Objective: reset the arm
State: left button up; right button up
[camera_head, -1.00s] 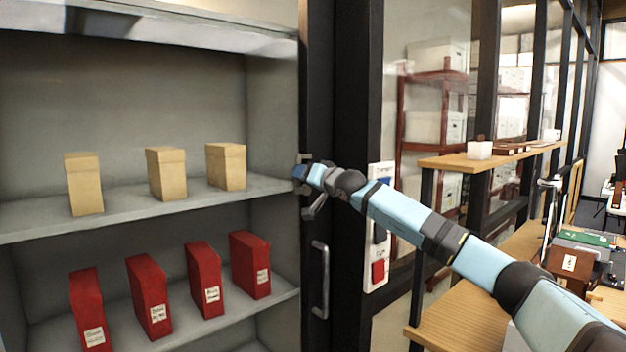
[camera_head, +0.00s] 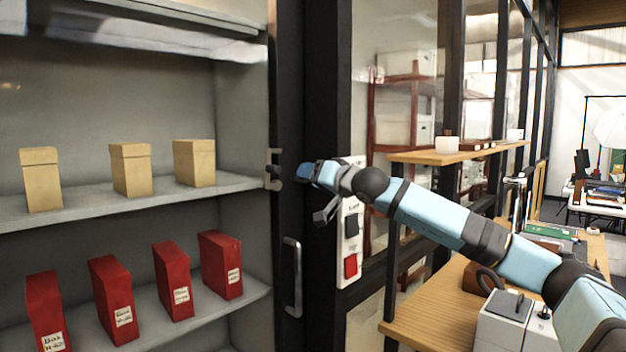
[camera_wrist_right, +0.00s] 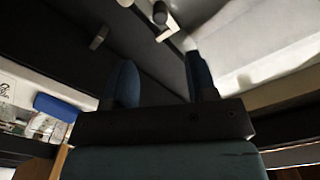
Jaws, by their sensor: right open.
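My right arm reaches in from the right in the head view. Its gripper (camera_head: 306,172) is in front of the dark door frame (camera_head: 288,120) at the shelf unit's right edge. In the right wrist view the two blue fingers of this gripper (camera_wrist_right: 163,82) stand apart with nothing between them, so it is open and empty. A dark surface and a pale shelf edge lie beyond the fingers. My left gripper is not in view.
Tan boxes (camera_head: 131,168) stand on the upper shelf and red boxes (camera_head: 113,300) on the lower one. A handle (camera_head: 292,278) is below the gripper. A switch panel (camera_head: 350,230) is close behind the arm. A wooden table (camera_head: 440,305) stands lower right.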

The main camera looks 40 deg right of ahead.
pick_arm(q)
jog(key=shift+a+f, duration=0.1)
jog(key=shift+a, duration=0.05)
